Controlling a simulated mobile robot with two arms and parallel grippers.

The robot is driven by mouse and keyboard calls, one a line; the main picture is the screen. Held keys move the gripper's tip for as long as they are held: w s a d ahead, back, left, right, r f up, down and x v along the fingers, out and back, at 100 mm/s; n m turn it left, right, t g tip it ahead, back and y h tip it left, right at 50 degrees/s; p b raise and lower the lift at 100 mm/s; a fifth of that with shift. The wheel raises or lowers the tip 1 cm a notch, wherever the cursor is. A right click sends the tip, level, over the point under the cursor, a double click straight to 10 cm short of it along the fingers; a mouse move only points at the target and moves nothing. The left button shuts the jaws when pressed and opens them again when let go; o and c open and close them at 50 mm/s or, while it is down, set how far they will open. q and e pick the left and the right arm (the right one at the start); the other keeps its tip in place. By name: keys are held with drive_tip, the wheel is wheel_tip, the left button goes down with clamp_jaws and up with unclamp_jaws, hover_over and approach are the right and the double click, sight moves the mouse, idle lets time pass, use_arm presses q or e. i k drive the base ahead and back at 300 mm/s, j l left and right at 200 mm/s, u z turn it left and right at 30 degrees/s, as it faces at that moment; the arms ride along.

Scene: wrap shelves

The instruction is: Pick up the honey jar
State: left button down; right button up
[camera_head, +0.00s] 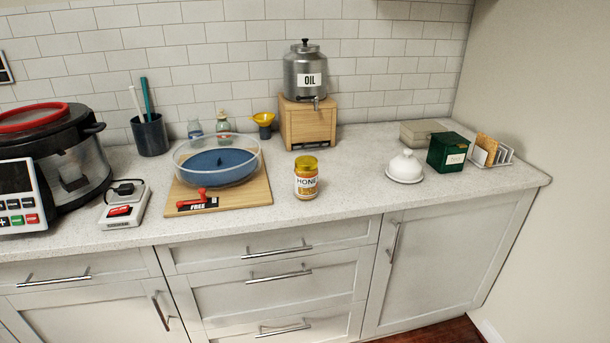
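The honey jar (306,180) stands upright near the front edge of the counter, just right of a wooden board. It has a yellow lid and a white label reading "HONE", with the rest of the word turned out of sight. Nothing touches it. Neither of my grippers shows in the head view.
The wooden board (257,190) left of the jar holds a glass bowl (186,151) with blue contents and a red-handled item. An oil dispenser (304,72) on a wooden stand (308,124) is behind the jar. A white domed dish (405,167) stands right, with clear counter between.

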sight(306, 182)
drive_tip(key=u, duration=0.2)
drive_tip(key=i+l+u, duration=0.3)
drive_tip(key=u, duration=0.15)
drive_tip(key=i+l+u, duration=0.25)
drive_tip(key=l+u, duration=0.2)
drive_tip(key=l, duration=0.15)
